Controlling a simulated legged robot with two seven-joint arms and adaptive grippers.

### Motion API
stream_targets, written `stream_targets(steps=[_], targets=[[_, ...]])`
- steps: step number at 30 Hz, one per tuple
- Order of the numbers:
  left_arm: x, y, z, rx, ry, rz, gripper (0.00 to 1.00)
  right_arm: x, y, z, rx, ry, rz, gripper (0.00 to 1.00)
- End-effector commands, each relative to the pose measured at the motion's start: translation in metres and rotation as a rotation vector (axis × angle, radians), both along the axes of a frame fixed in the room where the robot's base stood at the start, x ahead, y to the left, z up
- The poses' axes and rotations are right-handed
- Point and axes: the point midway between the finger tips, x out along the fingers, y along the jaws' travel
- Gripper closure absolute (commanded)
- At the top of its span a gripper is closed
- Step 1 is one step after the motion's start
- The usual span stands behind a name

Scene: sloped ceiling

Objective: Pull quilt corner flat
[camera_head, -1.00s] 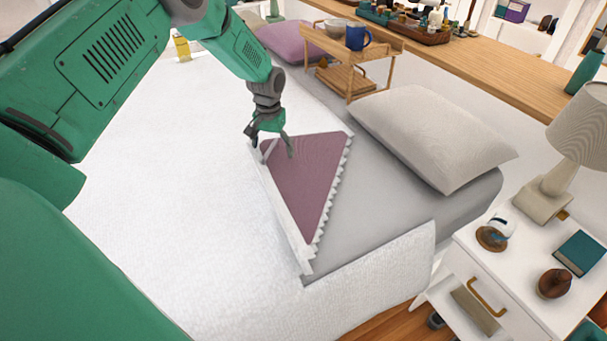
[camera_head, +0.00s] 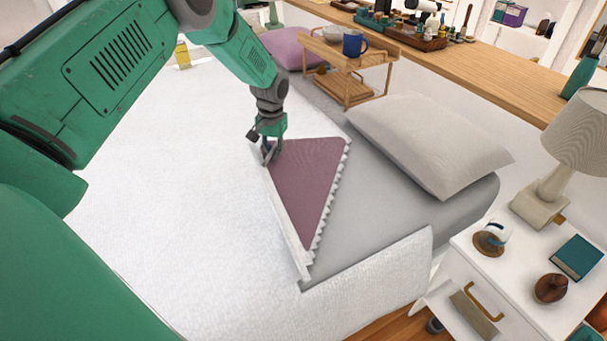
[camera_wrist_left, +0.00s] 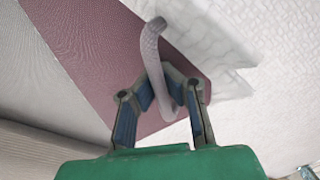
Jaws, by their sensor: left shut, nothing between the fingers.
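The white quilt (camera_head: 170,210) covers most of the bed. One corner is folded back as a mauve triangle (camera_head: 308,180) with a scalloped edge, beside bare grey sheet. My left gripper (camera_head: 267,156) is shut and empty at the upper left tip of this triangle, right by the fold. In the left wrist view my shut fingers (camera_wrist_left: 157,78) are over the mauve underside (camera_wrist_left: 105,65). A pale curved strip (camera_wrist_left: 151,45) passes close by the fingertips; I cannot tell whether it touches them. My right gripper is out of view.
A grey pillow (camera_head: 425,145) lies on the grey sheet (camera_head: 375,210). A wooden bed tray (camera_head: 345,62) with a blue mug (camera_head: 354,43) stands farther back. A nightstand (camera_head: 505,270) with a lamp is at the right. The white quilt area is clear.

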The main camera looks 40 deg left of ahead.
Motion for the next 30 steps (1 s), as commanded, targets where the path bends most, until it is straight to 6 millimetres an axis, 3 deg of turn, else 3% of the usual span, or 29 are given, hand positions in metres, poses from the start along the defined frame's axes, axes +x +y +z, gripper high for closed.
stream_targets(steps=[3, 14, 22, 30], targets=[[0.002, -0.006, 0.012, 0.026, 0.007, -0.002, 1.0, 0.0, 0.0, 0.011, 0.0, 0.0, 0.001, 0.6], [0.004, -0.008, 0.015, 0.041, 0.007, 0.0, 1.0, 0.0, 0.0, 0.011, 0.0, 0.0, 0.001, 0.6], [0.011, -0.022, 0.034, 0.103, 0.023, -0.002, 1.0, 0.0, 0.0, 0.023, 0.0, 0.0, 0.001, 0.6], [0.012, -0.021, 0.034, 0.108, 0.025, 0.001, 1.0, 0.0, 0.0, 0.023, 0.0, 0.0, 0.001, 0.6]])
